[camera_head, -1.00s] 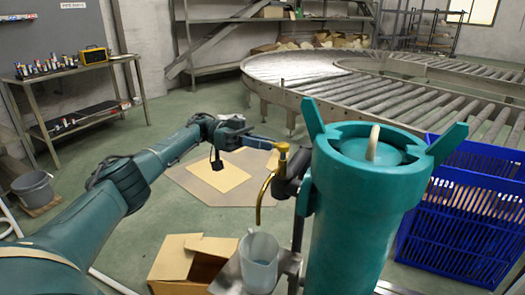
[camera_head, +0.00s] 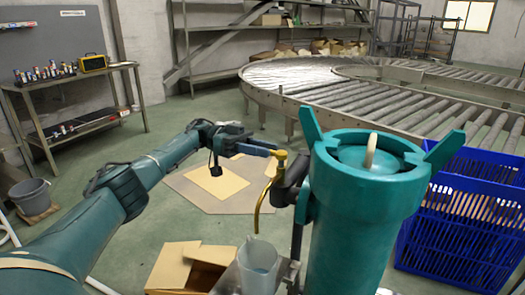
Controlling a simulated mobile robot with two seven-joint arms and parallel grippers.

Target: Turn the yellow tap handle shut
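A yellow tap (camera_head: 264,201) with a curved spout sits on the left side of a tall teal cylinder (camera_head: 358,225). Its yellow handle (camera_head: 280,155) stands at the top of the tap. My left gripper (camera_head: 272,149) comes in from the left with its blue fingers at the handle. The fingers overlap the handle in the picture; I cannot tell whether they grip it or only touch it. A translucent jug (camera_head: 258,266) stands under the spout on a grey stand. My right gripper is not in view.
An open cardboard box (camera_head: 188,266) stands on the floor left of the jug. Blue crates (camera_head: 459,235) are at the right. A roller conveyor (camera_head: 400,105) curves behind. A steel table (camera_head: 70,93) and a grey bucket (camera_head: 31,196) are at the left.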

